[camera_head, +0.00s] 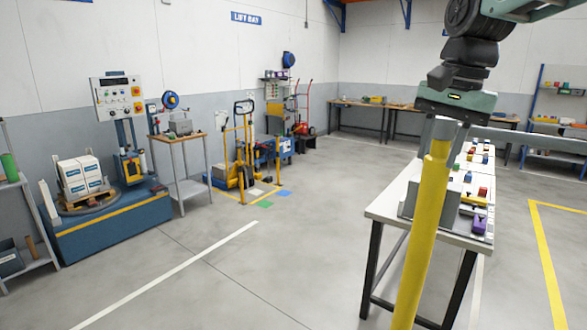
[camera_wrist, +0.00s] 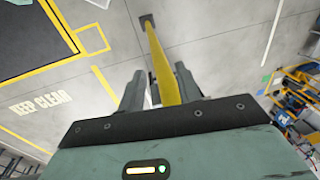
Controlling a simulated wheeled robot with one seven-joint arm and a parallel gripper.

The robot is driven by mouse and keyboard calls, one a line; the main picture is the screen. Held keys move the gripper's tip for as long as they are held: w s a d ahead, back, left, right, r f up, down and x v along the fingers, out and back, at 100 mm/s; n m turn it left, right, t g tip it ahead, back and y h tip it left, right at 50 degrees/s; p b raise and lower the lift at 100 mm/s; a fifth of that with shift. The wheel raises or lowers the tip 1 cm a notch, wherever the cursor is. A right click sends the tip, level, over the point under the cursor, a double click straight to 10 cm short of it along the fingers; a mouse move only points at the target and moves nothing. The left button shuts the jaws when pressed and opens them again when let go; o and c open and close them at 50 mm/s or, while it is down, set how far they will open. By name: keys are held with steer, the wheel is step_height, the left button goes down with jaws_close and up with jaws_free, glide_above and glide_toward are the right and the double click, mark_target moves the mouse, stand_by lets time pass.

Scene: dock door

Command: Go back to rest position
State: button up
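My gripper (camera_head: 443,145) hangs pointing down at the upper right of the head view, beside the long workbench. In the wrist view its two fingers (camera_wrist: 160,80) stand apart. A yellow post (camera_head: 425,230) rises from below, its top end overlapping the fingers in the head view. In the wrist view the post (camera_wrist: 166,65) shows between the fingers and runs down to a dark plate on the floor. I cannot tell whether the fingers touch it.
A white-topped workbench (camera_head: 382,210) with several coloured items stands right behind the post. A blue turntable machine (camera_head: 110,222) and a small stand (camera_head: 186,188) are at the left. The middle floor is open. A floor area marked KEEP CLEAR (camera_wrist: 40,102) shows in the wrist view.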

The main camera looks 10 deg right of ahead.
steer(key=s+a+f+n+b, duration=0.1)
steer(key=s+a+f+n, duration=0.35)
steer(key=a+f, duration=0.5)
steer(key=s+a+f+n+b, duration=0.1)
steer(key=s+a+f+n, duration=0.4)
steer(key=s+f+n, duration=0.1)
steer(key=s+a+f+n+g+b, duration=0.1)
steer(key=s+a+f+n, duration=0.4)
steer(key=s, duration=0.6)
step_height(320, 180, down, 4)
steer(key=shift+a+r+n+b, duration=0.15)
steer(key=shift+n+b, duration=0.2)
steer(key=shift+n, duration=0.6)
